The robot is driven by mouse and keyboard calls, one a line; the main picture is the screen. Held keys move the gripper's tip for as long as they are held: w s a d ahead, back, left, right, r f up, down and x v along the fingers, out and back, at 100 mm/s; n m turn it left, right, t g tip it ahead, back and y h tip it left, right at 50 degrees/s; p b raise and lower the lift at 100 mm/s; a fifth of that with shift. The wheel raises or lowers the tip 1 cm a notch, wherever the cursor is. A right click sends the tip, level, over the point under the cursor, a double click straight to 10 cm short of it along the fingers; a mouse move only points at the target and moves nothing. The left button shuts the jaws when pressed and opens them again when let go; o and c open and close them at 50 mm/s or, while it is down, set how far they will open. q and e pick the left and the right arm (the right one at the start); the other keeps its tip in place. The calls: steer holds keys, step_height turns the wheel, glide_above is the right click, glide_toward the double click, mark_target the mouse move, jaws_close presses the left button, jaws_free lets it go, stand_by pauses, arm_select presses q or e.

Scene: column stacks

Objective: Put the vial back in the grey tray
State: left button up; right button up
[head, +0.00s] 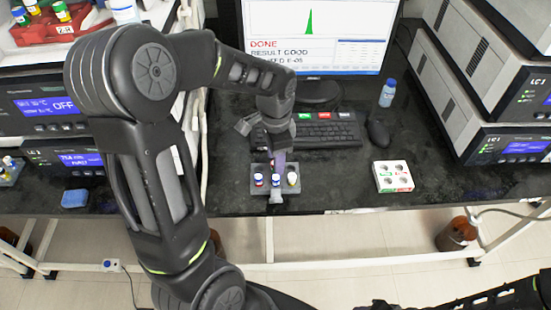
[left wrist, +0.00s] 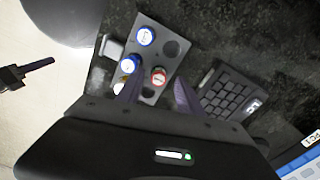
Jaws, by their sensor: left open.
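In the left wrist view the tray (left wrist: 150,93) also holds a red-capped vial (left wrist: 158,77), next to the blue-capped vials (left wrist: 146,37). My left gripper (head: 278,158) is over the back of the tray. In its wrist view the fingers (left wrist: 158,92) are apart, with the red-capped vial seen between them. I cannot tell whether they touch it. My right gripper (head: 375,305) shows only partly at the bottom edge.
A keyboard (head: 325,132) and monitor (head: 315,40) stand behind the tray. A mouse (head: 378,132), a white box with round holes (head: 393,176) and a blue-capped bottle (head: 388,93) are to the right. Instruments flank both sides. Bench between tray and box is clear.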

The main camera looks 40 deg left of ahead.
arm_select(q)
step_height(320, 180, up, 7)
steer(key=shift+r, duration=0.1)
stand_by(0.7)
